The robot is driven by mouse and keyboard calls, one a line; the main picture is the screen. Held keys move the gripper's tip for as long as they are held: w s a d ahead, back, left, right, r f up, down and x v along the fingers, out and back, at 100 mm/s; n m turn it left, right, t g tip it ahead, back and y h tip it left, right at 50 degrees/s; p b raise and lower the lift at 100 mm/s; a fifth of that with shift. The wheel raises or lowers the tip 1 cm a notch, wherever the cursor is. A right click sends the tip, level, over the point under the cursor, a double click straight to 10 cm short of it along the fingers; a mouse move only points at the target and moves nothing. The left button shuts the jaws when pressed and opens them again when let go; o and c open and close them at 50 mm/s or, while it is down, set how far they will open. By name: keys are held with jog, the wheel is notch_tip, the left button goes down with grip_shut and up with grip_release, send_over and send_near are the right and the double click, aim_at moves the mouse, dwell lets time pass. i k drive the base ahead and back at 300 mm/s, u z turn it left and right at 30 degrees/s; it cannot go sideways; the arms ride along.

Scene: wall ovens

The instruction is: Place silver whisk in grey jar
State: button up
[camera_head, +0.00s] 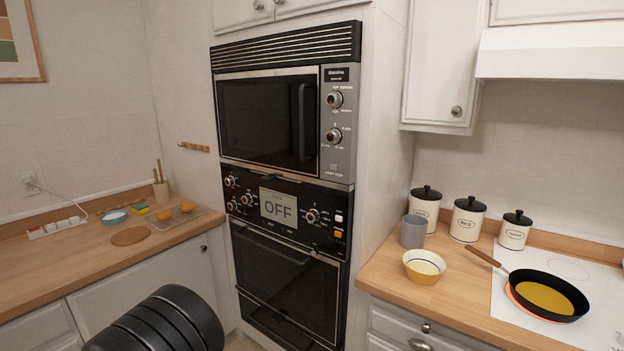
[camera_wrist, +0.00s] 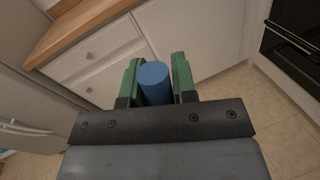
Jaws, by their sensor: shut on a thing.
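The grey jar (camera_head: 413,231) stands upright on the right counter in the head view, left of the white canisters. My gripper (camera_wrist: 154,75) shows in the wrist view with its two green fingers closed on the sides of a blue cylinder (camera_wrist: 154,84). The cylinder is seen end-on, so its far part is hidden; I cannot tell whether it is the whisk's handle. No silver wires of a whisk show in either view. The gripper is over the floor in front of white drawers, away from the jar, and is outside the head view.
A yellow bowl (camera_head: 424,266) sits in front of the jar. Canisters (camera_head: 467,220) stand behind it, and a pan (camera_head: 546,295) is on the cooktop at right. The wall oven (camera_head: 290,280) separates this counter from the left counter (camera_head: 60,267).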

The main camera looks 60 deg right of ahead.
aim_at(413, 232)
jog(key=z, duration=2.05)
